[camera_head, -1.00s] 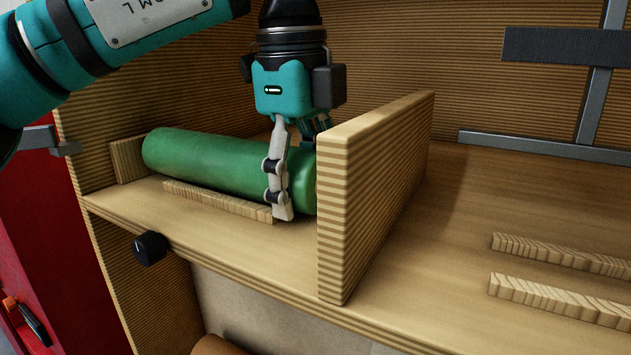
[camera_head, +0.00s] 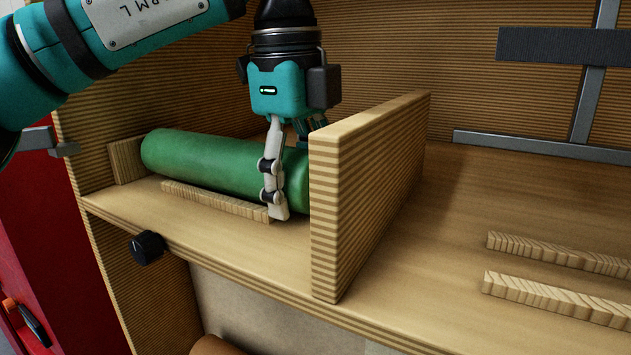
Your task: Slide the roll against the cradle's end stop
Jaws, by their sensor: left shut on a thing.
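The green roll (camera_head: 210,165) lies lengthwise in the cradle on the left shelf. The cradle's front rail (camera_head: 215,201) runs along the roll's near side. A small upright wooden block, the end stop (camera_head: 125,161), stands at the roll's left end. The roll's end overlaps it in view, and I cannot tell whether they touch. My left gripper (camera_head: 285,172) points down and is shut on the roll near its right end. Its near finger lies over the roll's front, and its far finger is mostly hidden. My right gripper is out of view.
A tall wooden divider (camera_head: 335,215) stands close to the right of the gripper and hides the roll's right tip. Two rails (camera_head: 555,250) lie on the empty right shelf.

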